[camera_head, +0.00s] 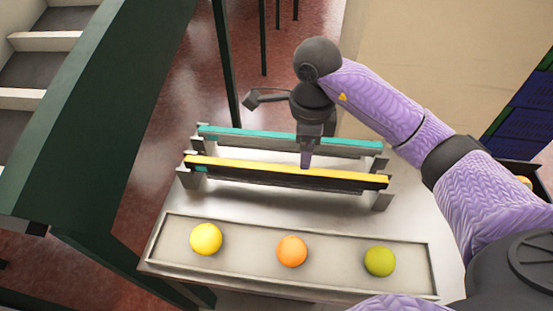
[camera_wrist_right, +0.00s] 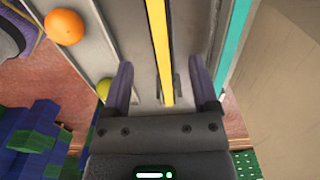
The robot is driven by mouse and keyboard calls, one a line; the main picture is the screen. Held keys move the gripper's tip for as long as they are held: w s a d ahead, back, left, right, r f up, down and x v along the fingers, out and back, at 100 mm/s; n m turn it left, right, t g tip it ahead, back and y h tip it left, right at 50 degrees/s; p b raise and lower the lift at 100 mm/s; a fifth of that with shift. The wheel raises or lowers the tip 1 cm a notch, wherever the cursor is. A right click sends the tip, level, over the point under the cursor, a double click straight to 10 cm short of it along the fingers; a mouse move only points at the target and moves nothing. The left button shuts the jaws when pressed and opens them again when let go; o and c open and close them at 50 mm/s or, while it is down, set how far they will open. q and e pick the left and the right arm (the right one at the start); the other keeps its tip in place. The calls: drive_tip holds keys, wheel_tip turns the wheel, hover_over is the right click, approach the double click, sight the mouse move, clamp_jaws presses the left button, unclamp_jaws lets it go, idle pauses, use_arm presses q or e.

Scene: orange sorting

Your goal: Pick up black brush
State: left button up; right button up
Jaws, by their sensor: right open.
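A long dark bar with a yellow top strip (camera_head: 235,166), the likely black brush, lies across the metal holders in the head view. Its yellow strip (camera_wrist_right: 158,35) also runs between my fingers in the right wrist view. Behind it lies a similar bar with a teal top (camera_head: 240,134), which is at the right in the wrist view (camera_wrist_right: 236,42). My right gripper (camera_head: 307,158) is over the middle of the yellow-topped bar, pointing down. Its open fingers (camera_wrist_right: 161,75) are on either side of the yellow strip. The gripper hides part of both bars. My left gripper is out of view.
A shallow tray (camera_head: 335,258) in front holds a yellow fruit (camera_head: 205,239), an orange fruit (camera_head: 291,251) and a green fruit (camera_head: 380,261). A dark green frame (camera_head: 100,90) stands at the left. Blue crates (camera_head: 522,115) stand at the far right.

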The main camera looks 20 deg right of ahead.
sight(317, 180)
drive_tip(key=f, duration=0.3)
drive_tip(key=f+b, duration=0.1)
drive_tip(key=f, duration=0.3)
drive_tip(key=shift+s+d+f, duration=0.15)
drive_tip(key=shift+d+f, duration=0.05)
drive_tip(key=shift+f, duration=0.05)
clamp_jaws()
